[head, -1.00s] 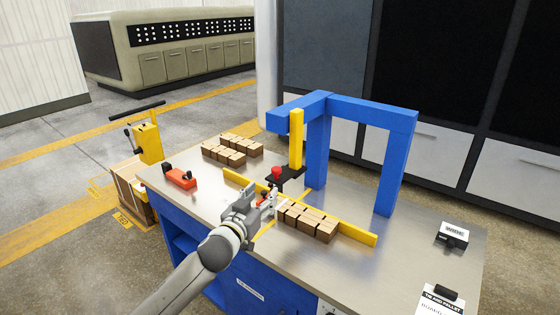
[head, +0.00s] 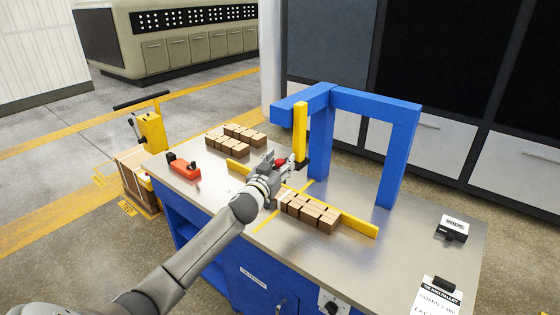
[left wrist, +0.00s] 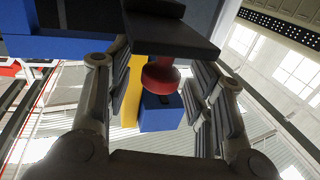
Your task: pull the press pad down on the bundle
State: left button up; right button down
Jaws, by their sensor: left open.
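The press pad (left wrist: 170,35) is a dark plate with a red knob (left wrist: 161,75), at the foot of the yellow ram (head: 300,130) on the blue press frame (head: 317,145). The bundle (head: 310,212) of brown blocks with dark bands lies on the table, right of and below the gripper, along a yellow fence (head: 358,226). My right gripper is out of view.
More brown blocks (head: 237,140) lie at the back left of the metal table (head: 400,250). A red tool (head: 184,170) lies at its left edge. A black labelled block (head: 452,229) and a sign (head: 437,297) stand at the right. The blue frame stands behind the bundle.

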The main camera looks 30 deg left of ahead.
pick_arm(q)
jog(key=shift+w, duration=0.2)
jog(key=c, duration=0.8)
jog(key=shift+o, duration=0.2)
notch_tip(320, 180, down, 12)
jog(key=b, duration=0.8)
jog(key=o, duration=0.8)
jog(key=shift+r, duration=0.1)
jog(key=shift+c, duration=0.2)
jog(key=shift+s, duration=0.15)
